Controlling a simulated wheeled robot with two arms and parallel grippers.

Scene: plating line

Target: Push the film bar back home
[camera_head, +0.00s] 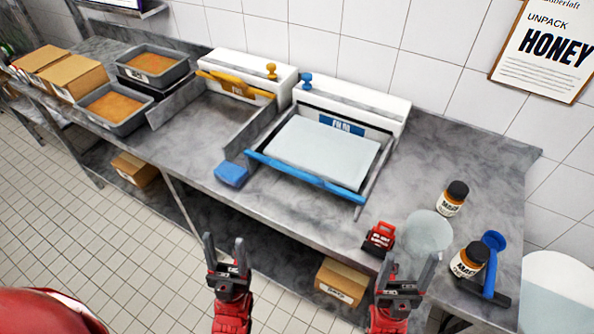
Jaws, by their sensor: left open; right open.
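A white film dispenser (355,102) with a blue knob (306,81) and a blue label stands against the wall on the counter. Its blue film bar (305,178) is pulled out toward the counter's front, at the front ends of the two side rails. A pale film sheet (325,150) lies behind the bar, between the rails. My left gripper (225,241) is open and empty in front of the counter edge, below and left of the bar. My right gripper (409,262) is open and empty near the counter's front edge, right of the bar.
A second dispenser (250,70) with a yellow bar (235,85) stands left. A blue block (231,174) lies by the bar's left end.

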